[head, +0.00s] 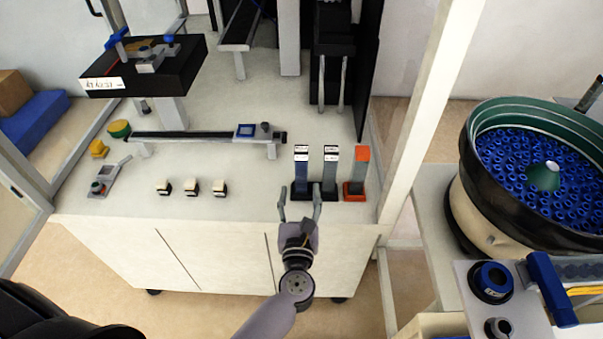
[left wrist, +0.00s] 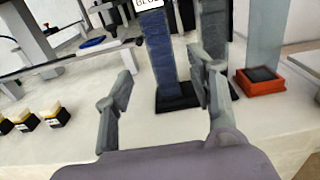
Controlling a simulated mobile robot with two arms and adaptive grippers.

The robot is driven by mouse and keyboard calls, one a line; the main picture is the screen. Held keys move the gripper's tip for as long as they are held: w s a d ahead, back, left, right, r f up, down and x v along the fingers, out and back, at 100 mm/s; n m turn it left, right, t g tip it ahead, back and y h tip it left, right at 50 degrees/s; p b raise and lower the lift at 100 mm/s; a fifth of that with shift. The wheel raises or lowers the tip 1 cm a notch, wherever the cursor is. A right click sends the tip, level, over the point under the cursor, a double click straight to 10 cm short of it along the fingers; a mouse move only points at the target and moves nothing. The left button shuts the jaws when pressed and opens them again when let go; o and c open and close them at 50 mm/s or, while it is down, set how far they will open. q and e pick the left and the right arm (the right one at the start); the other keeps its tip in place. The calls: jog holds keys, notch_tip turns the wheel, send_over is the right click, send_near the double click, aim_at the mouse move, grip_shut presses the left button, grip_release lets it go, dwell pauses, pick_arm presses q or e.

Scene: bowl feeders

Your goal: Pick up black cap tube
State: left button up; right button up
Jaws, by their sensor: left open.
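Three upright tubes stand near the front right of the white bench. The left tube (head: 301,172) is blue-grey with a black base and a white label on top. The middle tube (head: 330,172) is grey, also with a black base and a white label. The right tube (head: 356,174) has an orange top and base. My left gripper (head: 300,190) is open and empty at the bench's front edge, before the left tube. In the left wrist view, the left tube (left wrist: 163,55) shows between the fingers (left wrist: 163,82); the right finger partly hides the middle tube. My right gripper is not in view.
Several small black-and-cream blocks (head: 191,188) sit left of the tubes. A dark rail (head: 200,135) runs behind them. A white frame post (head: 425,110) rises right of the tubes. A bowl feeder of blue parts (head: 470,185) stands at far right.

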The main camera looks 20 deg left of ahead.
aim_at(301, 175)
pick_arm(q)
jog(key=shift+x, duration=1.25)
jog(key=shift+w+a, duration=0.15)
jog(key=shift+w, duration=0.35)
jog(key=x, duration=0.4)
jog(key=shift+w, duration=0.4)
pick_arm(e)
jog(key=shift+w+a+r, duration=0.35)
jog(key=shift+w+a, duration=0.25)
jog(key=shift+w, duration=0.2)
pick_arm(q)
jog(key=shift+c, duration=0.4)
jog(key=c, duration=0.4)
grip_shut()
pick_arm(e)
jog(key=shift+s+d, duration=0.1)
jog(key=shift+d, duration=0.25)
pick_arm(q)
jog(key=shift+r, duration=0.1)
